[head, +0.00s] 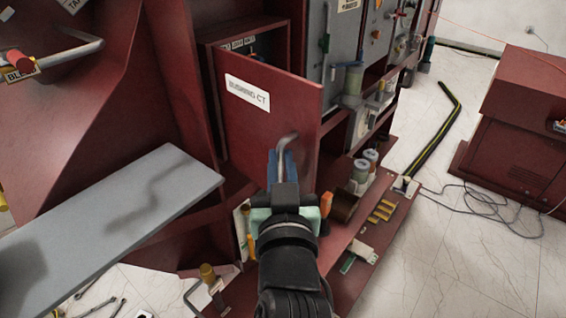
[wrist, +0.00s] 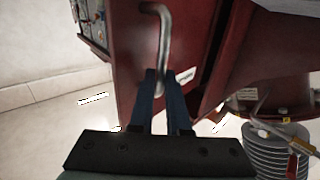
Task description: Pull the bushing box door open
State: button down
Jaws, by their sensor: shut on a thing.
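The dark red bushing box door (head: 250,125) stands in the middle of the head view, with a white "BUSHING CT" label (head: 248,93). It is swung partly out from the red box (head: 213,75), and a gap shows above and behind it. A grey metal bar handle (head: 289,139) is on its lower right; the handle also shows in the wrist view (wrist: 163,30). My gripper (head: 280,165) is shut on the handle, its blue fingers on either side of the bar in the wrist view (wrist: 161,80). The fingers hide the handle's lower part.
A grey flat panel (head: 110,210) lies at the left. A red shelf (head: 350,235) with jars and small parts runs to the right of my gripper. A red cabinet (head: 520,130) stands far right on the pale floor, with a cable before it.

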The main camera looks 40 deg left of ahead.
jog(key=shift+s+a+r, duration=0.25)
jog(key=shift+s+a, duration=0.05)
jog(key=shift+a, duration=0.15)
jog(key=c, duration=1.2)
grip_release()
jog(key=o, duration=0.3)
jog(key=shift+a+f, duration=0.2)
jog(key=shift+a, duration=0.15)
jog(key=shift+w+d+p+v, duration=0.15)
jog(key=shift+p+v, duration=1.15)
jog(key=shift+v, duration=1.95)
jog(key=shift+w+d+p+v, duration=0.1)
jog(key=shift+p+v, duration=1.15)
jog(key=shift+v, duration=2.05)
